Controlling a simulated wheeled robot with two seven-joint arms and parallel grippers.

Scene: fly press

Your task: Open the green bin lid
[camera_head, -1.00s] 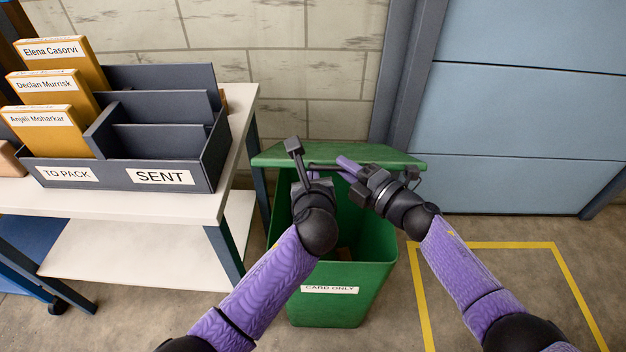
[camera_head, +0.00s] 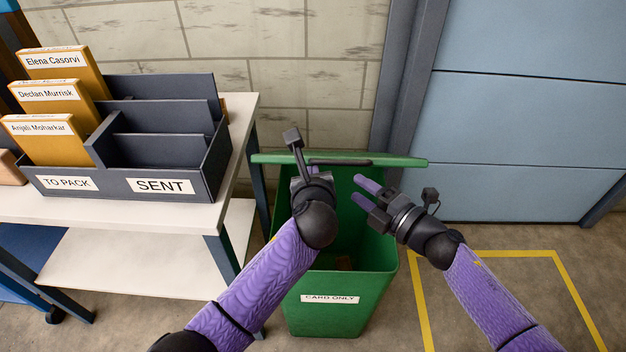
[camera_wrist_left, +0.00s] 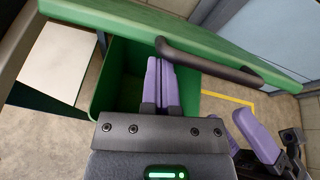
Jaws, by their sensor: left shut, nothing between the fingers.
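The green bin (camera_head: 330,285), labelled CARD ONLY, stands on the floor with its mouth uncovered at the front. Its green lid (camera_head: 405,161) is raised at the back and seen nearly edge-on, with a dark bar handle (camera_head: 345,162). The lid also spans the top of the left wrist view (camera_wrist_left: 110,18), with the handle (camera_wrist_left: 215,64) below it. My left gripper (camera_head: 314,171) is shut and empty by the handle's left end; I cannot tell whether it touches. My right gripper (camera_head: 361,192) is open and empty over the bin's right side, apart from the lid.
A white-topped table (camera_head: 120,210) with a dark sorter (camera_head: 205,165) holding yellow folders stands close left of the bin. A block wall (camera_head: 300,100) is behind. Yellow-marked floor at right is clear.

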